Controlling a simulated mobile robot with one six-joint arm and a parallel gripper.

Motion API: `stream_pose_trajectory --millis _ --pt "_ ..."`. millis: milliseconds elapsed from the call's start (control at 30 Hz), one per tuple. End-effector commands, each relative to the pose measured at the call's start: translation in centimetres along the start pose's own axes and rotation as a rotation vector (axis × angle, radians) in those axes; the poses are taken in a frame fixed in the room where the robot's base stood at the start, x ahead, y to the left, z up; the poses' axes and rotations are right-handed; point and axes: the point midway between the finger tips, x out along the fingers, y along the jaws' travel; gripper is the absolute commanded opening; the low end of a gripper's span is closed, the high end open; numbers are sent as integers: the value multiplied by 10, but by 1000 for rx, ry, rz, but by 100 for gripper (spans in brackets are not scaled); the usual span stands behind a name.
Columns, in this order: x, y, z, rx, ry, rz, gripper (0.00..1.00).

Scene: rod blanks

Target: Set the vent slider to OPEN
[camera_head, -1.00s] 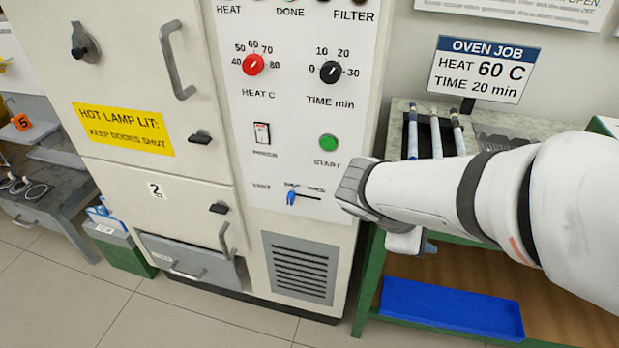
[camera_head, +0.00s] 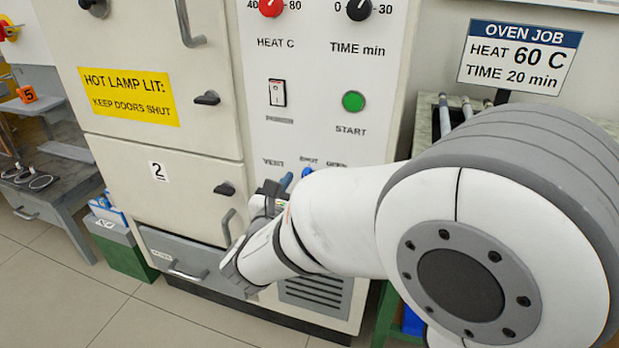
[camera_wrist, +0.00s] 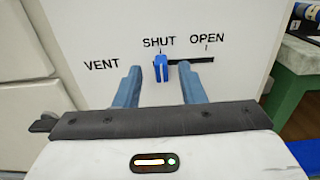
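The vent slider's blue knob (camera_wrist: 162,67) stands at the left end of its dark slot (camera_wrist: 205,60), under the word SHUT. The word OPEN is over the right part of the slot. My gripper (camera_wrist: 160,70) is open, with one blue finger to the left and one to the right of the knob in the wrist view. Neither finger visibly touches it. In the head view the knob (camera_head: 307,172) shows just above my arm, which hides most of the slot. My gripper (camera_head: 284,184) is near the panel there, mostly hidden by the wrist.
The oven front (camera_head: 205,190) has door handles and a drawer to the left of the slider. The START button (camera_head: 353,102) and rocker switch (camera_head: 277,93) are above. A green-framed table (camera_wrist: 293,88) stands to the right of the panel.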

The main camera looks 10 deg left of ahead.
Motion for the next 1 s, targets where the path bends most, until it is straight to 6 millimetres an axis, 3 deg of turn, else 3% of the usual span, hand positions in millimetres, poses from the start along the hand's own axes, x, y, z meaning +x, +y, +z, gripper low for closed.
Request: stream_pose_trajectory --millis 200,533,1000 --pt "26 -1 -1 2 0 -3 36" --pt "31 -1 0 1 1 -2 36" --pt "31 -2 0 1 1 -3 0"
